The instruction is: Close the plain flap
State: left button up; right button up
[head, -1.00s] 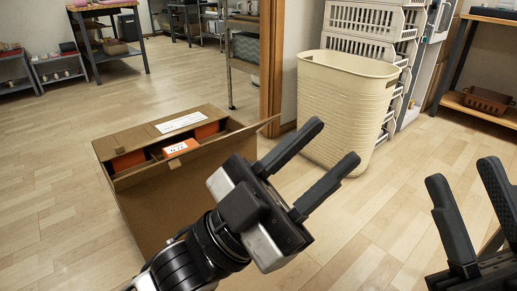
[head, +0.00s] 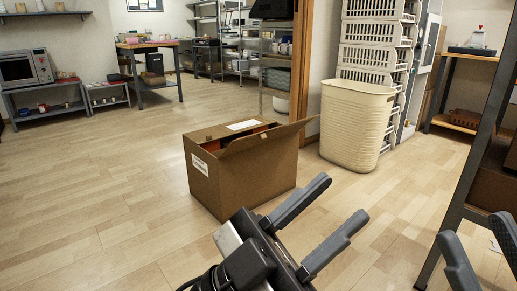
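A brown cardboard box (head: 228,183) stands on the wooden floor in the middle of the head view. Its far flap (head: 222,130) bears a white label and lies about level over the top. The plain flap (head: 262,138) on the near side stands up and slants, its right corner sticking out past the box. My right gripper (head: 474,232) is open at the lower right, partly cut off.
A cream bin (head: 355,125) stands behind and right of the box, before stacked white crates (head: 372,45). A dark metal table frame (head: 470,165) rises at the right, near my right gripper. Shelves and a workbench line the back. The floor left of the box is clear.

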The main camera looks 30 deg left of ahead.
aim_at(238, 144)
jog(key=z, duration=0.05)
jog(key=k, duration=0.1)
jog(key=z, duration=0.1)
jog(key=i, duration=1.5)
jog(key=u, duration=0.15)
